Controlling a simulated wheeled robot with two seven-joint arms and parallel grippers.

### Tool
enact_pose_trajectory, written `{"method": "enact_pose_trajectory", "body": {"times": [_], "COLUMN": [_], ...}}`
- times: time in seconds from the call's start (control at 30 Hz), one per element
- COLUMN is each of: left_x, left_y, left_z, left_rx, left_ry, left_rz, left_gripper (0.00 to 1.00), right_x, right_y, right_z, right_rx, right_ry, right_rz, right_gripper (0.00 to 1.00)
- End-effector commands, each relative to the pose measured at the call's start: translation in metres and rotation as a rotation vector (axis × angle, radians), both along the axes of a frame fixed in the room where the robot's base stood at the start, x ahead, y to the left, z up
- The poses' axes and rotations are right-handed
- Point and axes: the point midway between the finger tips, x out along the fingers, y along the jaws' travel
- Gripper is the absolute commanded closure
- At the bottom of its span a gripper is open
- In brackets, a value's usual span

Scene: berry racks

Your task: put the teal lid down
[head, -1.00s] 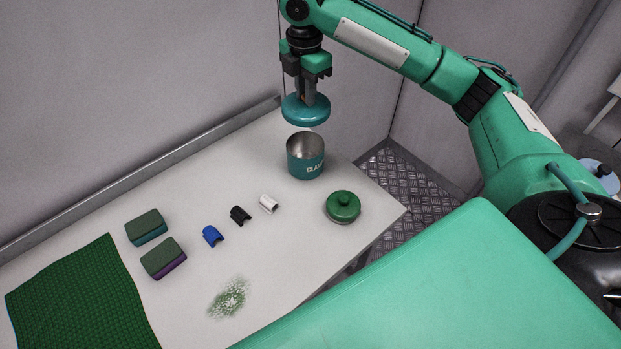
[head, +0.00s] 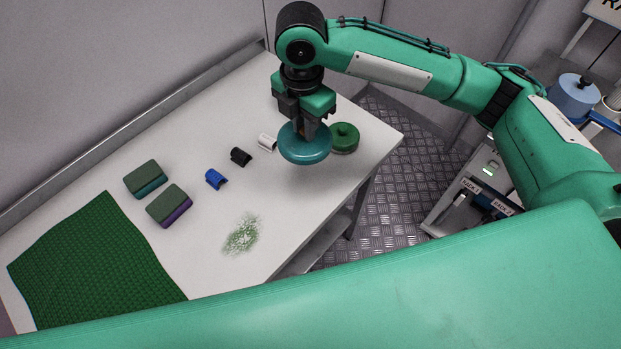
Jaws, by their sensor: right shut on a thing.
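The teal lid (head: 304,148) is a round disc held under my right gripper (head: 304,128), which is shut on it. The lid appears to be above the white table (head: 300,205), in front of and left of the green lid (head: 344,138); the exact gap to the table cannot be told. The teal canister is hidden behind my right gripper and arm. My left gripper is not in view.
Small white (head: 267,141), black (head: 240,156) and blue (head: 216,179) clips lie left of the teal lid. Two sponges (head: 146,177) and a green mat (head: 90,262) lie further left. A green-white powdery patch (head: 242,236) marks the table. The front middle is otherwise clear.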

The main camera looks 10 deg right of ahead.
Motion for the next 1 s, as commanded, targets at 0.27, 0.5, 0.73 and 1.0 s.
{"method": "enact_pose_trajectory", "body": {"times": [0.27,0.5,0.73,1.0], "left_x": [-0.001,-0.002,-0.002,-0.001], "left_y": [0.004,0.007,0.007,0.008], "left_z": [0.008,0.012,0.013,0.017], "left_rx": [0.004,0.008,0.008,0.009], "left_ry": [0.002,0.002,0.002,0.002], "left_rz": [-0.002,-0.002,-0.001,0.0], "left_gripper": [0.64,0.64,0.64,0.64], "right_x": [-0.001,-0.001,0.0,0.0], "right_y": [-0.001,-0.001,-0.001,-0.001], "right_z": [-0.076,-0.125,-0.142,-0.177], "right_rx": [-0.002,-0.002,-0.002,-0.002], "right_ry": [0.006,0.003,0.003,0.003], "right_rz": [-0.002,-0.001,-0.001,-0.001], "right_gripper": [1.0,1.0,1.0,1.0]}}
